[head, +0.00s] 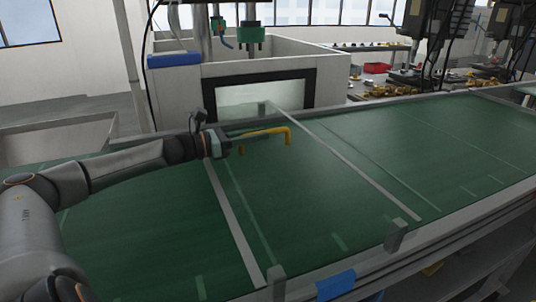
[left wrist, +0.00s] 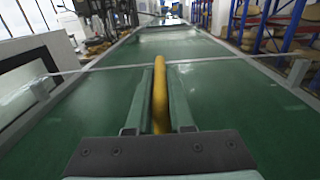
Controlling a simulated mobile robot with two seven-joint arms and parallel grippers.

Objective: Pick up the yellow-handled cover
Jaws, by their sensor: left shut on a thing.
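The yellow handle (head: 265,132) shows as a bent bar above the green surface, left of centre in the head view. My left gripper (head: 226,142) reaches it from the left and is shut on it. In the left wrist view the yellow handle (left wrist: 160,95) runs lengthwise between the two fingers of my left gripper (left wrist: 160,98). The cover itself is hard to make out; it cannot be told apart from the green surface beneath the handle. My right gripper is not in view.
A long green conveyor-like surface (head: 400,150) runs across, with pale strips and small grey upright blocks (head: 396,235) at its edges. A white tank (head: 265,92) with a dark-framed window stands behind. A table with small parts (head: 385,90) is at the back right.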

